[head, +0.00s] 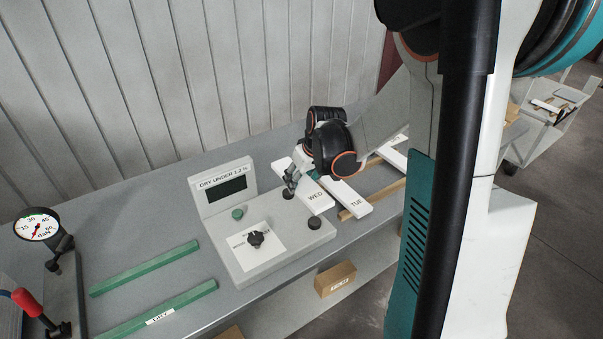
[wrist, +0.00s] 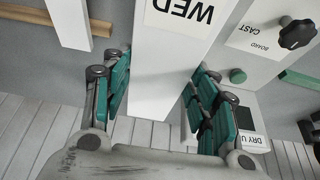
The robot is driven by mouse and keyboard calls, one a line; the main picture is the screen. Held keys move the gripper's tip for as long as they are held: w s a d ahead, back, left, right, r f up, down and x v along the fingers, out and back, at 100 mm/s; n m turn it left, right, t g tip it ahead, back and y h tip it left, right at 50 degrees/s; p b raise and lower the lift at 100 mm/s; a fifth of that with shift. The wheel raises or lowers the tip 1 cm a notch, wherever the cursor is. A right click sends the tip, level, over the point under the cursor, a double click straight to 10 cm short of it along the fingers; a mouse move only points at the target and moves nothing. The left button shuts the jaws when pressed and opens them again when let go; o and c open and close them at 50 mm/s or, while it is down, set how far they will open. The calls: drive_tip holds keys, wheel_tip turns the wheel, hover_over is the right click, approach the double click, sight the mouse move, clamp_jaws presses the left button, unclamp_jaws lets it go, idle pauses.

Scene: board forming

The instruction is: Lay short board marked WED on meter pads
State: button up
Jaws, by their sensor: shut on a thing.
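The short white board marked WED (head: 315,197) is in my gripper (head: 296,176); its label also shows large in the wrist view (wrist: 182,12). In the wrist view my gripper's two teal-padded fingers (wrist: 161,90) stand on either side of the board, closed on it. The grey meter (head: 262,262) has a dark display, a dial and a green button. Its two round black pads (head: 314,223) show in the head view, one beside the board's left edge, the other just past its near end. I cannot tell whether the board touches them.
A white board marked TUE (head: 352,201) lies on wooden strips (head: 360,210) right of the meter. Two green rails (head: 160,309), one labelled DRY, lie to the left. A dial gauge (head: 38,226) stands far left. A cardboard box (head: 336,279) sits on the lower shelf.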

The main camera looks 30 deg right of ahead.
sight(308, 188)
drive_tip(key=shift+f, duration=0.15)
idle(0.3)
drive_tip(key=shift+f+b, duration=3.45)
drive_tip(key=shift+f, duration=0.45)
drive_tip(key=shift+f+b, duration=0.3)
drive_tip(key=o, duration=1.7)
drive_tip(key=shift+c, duration=0.2)
drive_tip(key=shift+r, duration=0.15)
drive_tip(key=v, duration=1.1)
drive_tip(key=shift+s+r, duration=0.25)
drive_tip(key=shift+r, duration=0.1)
